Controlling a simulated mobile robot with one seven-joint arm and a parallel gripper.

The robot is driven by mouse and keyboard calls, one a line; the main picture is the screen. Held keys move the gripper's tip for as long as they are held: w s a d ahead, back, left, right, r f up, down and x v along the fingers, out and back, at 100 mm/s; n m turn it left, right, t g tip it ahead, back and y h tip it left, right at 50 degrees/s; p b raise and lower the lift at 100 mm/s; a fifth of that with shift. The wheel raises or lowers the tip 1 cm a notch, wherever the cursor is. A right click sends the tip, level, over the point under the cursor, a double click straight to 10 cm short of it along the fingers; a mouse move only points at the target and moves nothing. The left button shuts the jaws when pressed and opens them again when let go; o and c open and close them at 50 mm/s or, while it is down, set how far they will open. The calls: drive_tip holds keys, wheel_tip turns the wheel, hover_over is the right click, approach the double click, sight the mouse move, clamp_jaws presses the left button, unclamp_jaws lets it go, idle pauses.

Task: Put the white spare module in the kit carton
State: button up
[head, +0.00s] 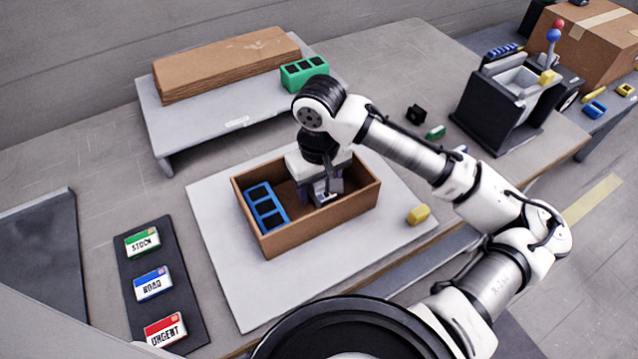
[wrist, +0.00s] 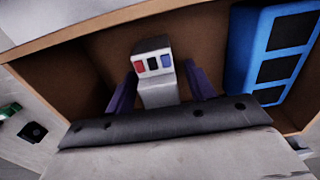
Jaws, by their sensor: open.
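The kit carton (head: 318,226) is an open brown box on a pale mat; its inside fills much of the wrist view (wrist: 102,62). The white spare module (wrist: 157,92), with red, black and blue squares on its end, is inside the carton, between the purple fingers of my gripper (wrist: 162,86). The fingers are open, with a gap visible beside the module. In the head view my gripper (head: 324,190) reaches down into the carton's right part and hides most of the module. Whether the module rests on the carton floor is hard to tell.
A blue three-cell module (head: 265,208) lies at the carton's left side. A yellow piece (head: 418,214) sits on the mat (head: 228,262) right of the carton. Labelled cards lie on a dark strip (head: 188,290) at left. A raised shelf (head: 190,125) stands behind, a black stand (head: 500,105) at right.

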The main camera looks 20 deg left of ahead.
drive_tip(key=shift+r, duration=0.15)
wheel_tip(320, 180, up, 12)
drive_tip(key=shift+r+p, duration=0.15)
drive_tip(key=shift+p, duration=0.25)
